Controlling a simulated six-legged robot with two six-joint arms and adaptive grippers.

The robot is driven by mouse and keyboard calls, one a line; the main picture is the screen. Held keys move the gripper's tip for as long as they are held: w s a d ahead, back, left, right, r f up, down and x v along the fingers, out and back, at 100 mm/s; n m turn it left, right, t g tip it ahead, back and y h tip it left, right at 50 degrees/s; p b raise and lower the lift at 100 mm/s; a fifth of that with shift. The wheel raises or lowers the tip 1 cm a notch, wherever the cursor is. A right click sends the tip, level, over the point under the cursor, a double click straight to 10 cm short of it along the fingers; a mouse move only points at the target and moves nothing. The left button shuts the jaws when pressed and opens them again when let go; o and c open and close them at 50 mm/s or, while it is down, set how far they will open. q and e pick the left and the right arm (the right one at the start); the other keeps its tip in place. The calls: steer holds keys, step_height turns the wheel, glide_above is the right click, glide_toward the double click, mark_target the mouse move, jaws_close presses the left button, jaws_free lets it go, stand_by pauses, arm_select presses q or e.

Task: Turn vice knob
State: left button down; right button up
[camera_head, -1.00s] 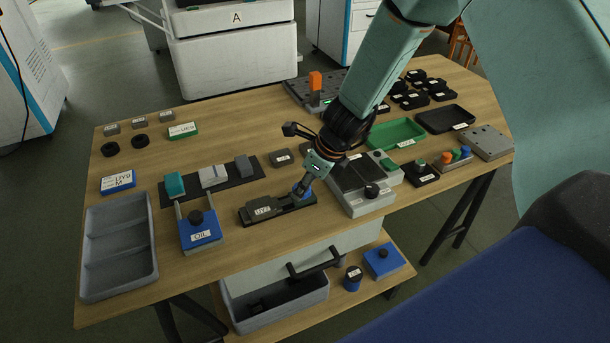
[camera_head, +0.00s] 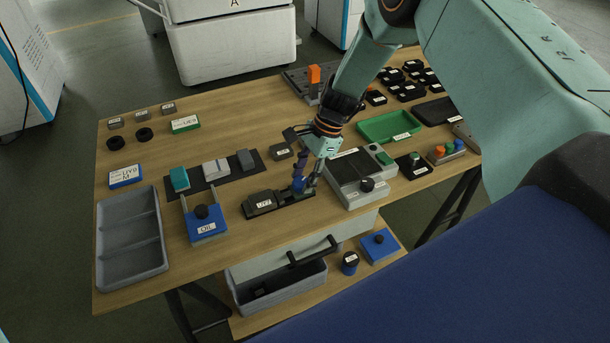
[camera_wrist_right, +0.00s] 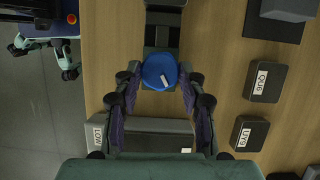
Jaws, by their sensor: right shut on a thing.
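The vice (camera_head: 262,202) is a small dark block with a label, lying on the table near its front edge. Its blue knob (camera_head: 298,185) is at its right end. My right gripper (camera_head: 304,184) reaches down over that end and is shut on the knob. In the right wrist view, the blue knob (camera_wrist_right: 158,71), with a small white mark on top, sits between the two fingers of the gripper (camera_wrist_right: 159,80). The vice's body lies beyond the knob and is only partly seen there. My left gripper is not in view.
A grey control box (camera_head: 352,195) with a black knob stands close to the right of the gripper. A blue OIL box (camera_head: 207,233) and a grey tray (camera_head: 108,268) are to the left. An open drawer (camera_head: 238,298) is below the table edge.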

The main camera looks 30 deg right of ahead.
steer(key=n+b, duration=0.1)
steer(key=n, duration=0.1)
steer(key=n+g+b, duration=0.1)
steer(key=n, duration=0.1)
steer(key=n+g+b, duration=0.1)
steer(key=n, duration=0.1)
steer(key=shift+w+a+f+h, duration=0.1)
steer(key=shift+w+h, duration=0.2)
steer(key=shift+w, duration=0.05)
steer(key=n+g+b, duration=0.1)
steer(key=n, duration=0.2)
steer(key=shift+a+n+h, duration=0.1)
steer(key=shift+n+h, duration=0.2)
steer(key=shift+h, duration=0.1)
steer(key=shift+n+g+h+b, duration=0.35)
steer(key=shift+n+g, duration=0.15)
steer(key=shift+n, duration=0.6)
steer(key=o, duration=1.2)
steer(key=shift+c, duration=0.2)
steer(key=shift+w, duration=0.1)
steer(key=v, duration=1.2)
steer(key=shift+a, duration=0.1)
